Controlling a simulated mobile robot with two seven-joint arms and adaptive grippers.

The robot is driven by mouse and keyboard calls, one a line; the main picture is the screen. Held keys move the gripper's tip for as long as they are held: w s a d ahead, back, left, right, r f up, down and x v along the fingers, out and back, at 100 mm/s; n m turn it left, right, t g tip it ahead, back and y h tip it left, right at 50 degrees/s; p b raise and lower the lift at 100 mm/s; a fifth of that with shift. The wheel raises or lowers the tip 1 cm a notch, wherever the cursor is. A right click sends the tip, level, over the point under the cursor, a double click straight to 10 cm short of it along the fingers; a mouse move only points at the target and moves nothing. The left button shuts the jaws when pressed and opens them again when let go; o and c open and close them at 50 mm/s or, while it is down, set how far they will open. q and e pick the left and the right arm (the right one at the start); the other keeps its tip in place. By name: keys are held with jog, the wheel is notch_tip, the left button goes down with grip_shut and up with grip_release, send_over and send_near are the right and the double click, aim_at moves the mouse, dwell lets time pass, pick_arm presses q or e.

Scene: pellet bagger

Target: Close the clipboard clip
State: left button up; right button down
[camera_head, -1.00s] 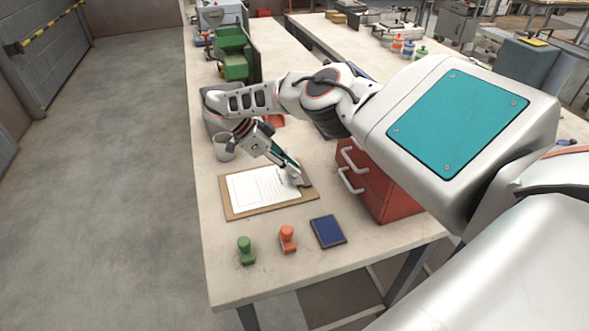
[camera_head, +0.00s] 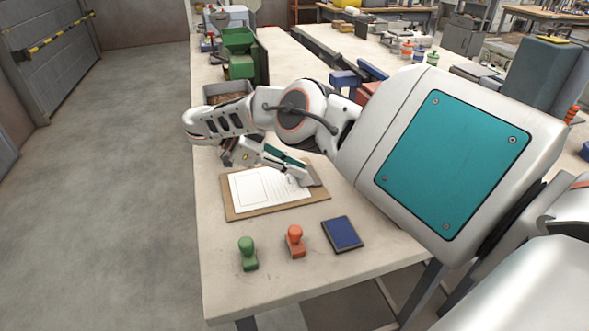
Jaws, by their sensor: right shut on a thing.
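A brown clipboard (camera_head: 235,213) with a white printed sheet (camera_head: 262,188) lies flat near the left edge of the table. Its grey metal clip (camera_head: 317,183) is at the right end of the board. My right gripper (camera_head: 303,180) comes over the far edge of the board and is low at the clip, shut on it. The fingers partly cover the clip, so how far it is open cannot be told. My left gripper is out of view.
A green stamp (camera_head: 248,254), an orange stamp (camera_head: 295,241) and a blue ink pad (camera_head: 342,234) stand on the table in front of the clipboard. A grey bin (camera_head: 213,95) and a green machine (camera_head: 238,50) are farther back.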

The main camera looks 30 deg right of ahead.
jog(key=c, duration=2)
grip_release()
notch_tip(320, 180, up, 10)
jog(key=shift+f, duration=0.1)
